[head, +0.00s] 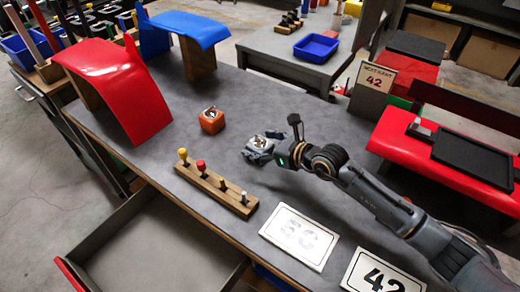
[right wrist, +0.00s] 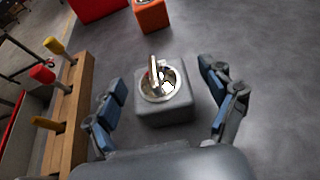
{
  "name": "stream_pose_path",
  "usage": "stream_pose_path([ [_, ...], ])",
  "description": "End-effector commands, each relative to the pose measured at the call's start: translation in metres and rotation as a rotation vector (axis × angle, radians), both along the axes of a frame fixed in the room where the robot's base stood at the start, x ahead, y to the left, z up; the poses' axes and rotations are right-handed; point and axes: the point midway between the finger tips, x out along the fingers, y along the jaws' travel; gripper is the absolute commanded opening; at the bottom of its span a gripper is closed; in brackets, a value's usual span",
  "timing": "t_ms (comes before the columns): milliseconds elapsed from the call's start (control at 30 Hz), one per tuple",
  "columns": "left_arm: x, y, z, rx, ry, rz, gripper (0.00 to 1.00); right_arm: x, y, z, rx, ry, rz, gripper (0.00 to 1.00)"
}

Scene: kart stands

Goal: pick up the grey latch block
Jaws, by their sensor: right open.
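The grey latch block (right wrist: 163,104) sits on the grey tabletop in the right wrist view. It has a round metal cup on top with a shiny latch piece standing up in it. My right gripper (right wrist: 165,107) is open, with one finger on each side of the block and a gap on both sides. In the head view, the right gripper (head: 262,150) is low over the table and partly hides the block (head: 258,142). My left gripper is in neither view.
An orange latch block (head: 211,120) stands behind the grey one. A wooden rack (head: 213,186) with several coloured pegs is to the left. White number plates (head: 300,237) lie near the front edge. Red (head: 120,90) and blue (head: 190,28) curved panels stand at the back left. An open drawer (head: 150,245) juts out below.

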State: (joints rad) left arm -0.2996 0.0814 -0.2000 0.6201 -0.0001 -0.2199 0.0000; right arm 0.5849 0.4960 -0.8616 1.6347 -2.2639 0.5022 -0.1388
Motion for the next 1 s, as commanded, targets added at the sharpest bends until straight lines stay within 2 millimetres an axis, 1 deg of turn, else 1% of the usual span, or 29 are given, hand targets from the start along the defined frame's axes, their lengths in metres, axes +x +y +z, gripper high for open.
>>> stream_pose_path([
  [33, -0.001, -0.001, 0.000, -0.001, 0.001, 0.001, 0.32, 0.000, 0.000, 0.000, 0.000, 0.000, 0.000, 0.83],
  [67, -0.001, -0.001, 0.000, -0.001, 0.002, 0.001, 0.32, 0.000, 0.000, 0.000, 0.000, 0.000, 0.000, 0.79],
  [100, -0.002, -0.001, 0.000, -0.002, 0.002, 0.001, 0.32, 0.000, 0.000, 0.000, 0.000, 0.000, 0.000, 0.71],
  [267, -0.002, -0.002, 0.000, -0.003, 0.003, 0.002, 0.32, 0.000, 0.000, 0.000, 0.001, 0.001, 0.000, 0.38],
  [300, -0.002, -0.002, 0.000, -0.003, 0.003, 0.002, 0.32, 0.000, -0.001, 0.000, 0.001, 0.001, 0.000, 0.30],
  [367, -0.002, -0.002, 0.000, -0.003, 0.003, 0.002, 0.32, 0.000, -0.001, 0.000, 0.001, 0.001, 0.000, 0.18],
  [633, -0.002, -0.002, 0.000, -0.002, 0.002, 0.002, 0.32, 0.000, 0.000, 0.002, 0.001, -0.001, 0.000, 0.18],
  [733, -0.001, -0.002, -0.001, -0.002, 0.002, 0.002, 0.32, 0.000, 0.000, 0.007, 0.002, -0.002, 0.000, 0.18],
  [833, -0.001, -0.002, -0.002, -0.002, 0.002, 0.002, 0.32, 0.000, 0.000, 0.016, 0.003, -0.002, 0.001, 0.18],
  [933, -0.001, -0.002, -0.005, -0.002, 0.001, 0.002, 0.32, 0.000, 0.001, 0.032, 0.005, -0.005, 0.001, 0.18],
  [1000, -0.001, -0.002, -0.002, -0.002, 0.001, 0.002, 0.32, -0.011, 0.005, 0.045, 0.006, -0.002, 0.006, 0.18],
])
